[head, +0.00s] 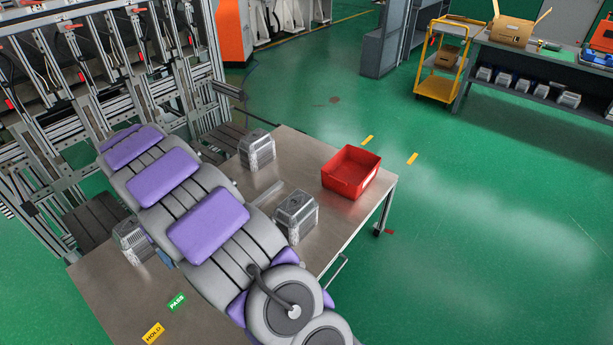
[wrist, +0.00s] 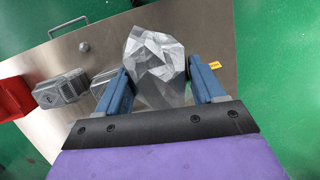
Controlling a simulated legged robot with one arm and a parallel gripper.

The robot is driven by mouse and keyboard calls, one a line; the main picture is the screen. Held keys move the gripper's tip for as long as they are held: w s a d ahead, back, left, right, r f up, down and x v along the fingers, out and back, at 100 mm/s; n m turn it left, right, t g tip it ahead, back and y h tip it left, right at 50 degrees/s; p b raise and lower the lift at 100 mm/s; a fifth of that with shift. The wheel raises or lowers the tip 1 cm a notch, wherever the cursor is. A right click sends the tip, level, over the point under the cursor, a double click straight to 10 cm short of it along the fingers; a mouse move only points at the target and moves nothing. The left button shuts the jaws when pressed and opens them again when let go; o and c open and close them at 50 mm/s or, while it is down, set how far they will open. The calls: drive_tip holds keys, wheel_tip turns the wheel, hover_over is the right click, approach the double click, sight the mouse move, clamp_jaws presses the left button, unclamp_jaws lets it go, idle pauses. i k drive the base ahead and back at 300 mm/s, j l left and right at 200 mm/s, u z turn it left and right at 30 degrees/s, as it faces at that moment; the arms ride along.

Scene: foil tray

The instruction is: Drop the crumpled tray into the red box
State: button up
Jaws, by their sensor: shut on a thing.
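The crumpled tray (wrist: 152,48) is a faceted silver foil lump in the wrist view. My gripper (wrist: 159,68) is shut on it, with one blue finger at each side. The tray is over the metal table in that view; its height above the top is hard to tell. In the head view my arm hides most of the gripper, and I cannot make out the tray there. The red box (head: 351,171) is open-topped and stands on the table's far right part. Part of it also shows at the left edge of the wrist view (wrist: 14,98), apart from my gripper.
The metal table (head: 330,227) carries grey ribbed metal blocks (head: 257,150), one of them (head: 297,214) close to the red box. Another grey block (head: 133,240) is partly behind my arm. A yellow HOLD label (head: 153,333) lies at the front. Machine racks stand left.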

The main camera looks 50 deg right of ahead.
sight(354, 176)
drive_tip(key=z, duration=1.85)
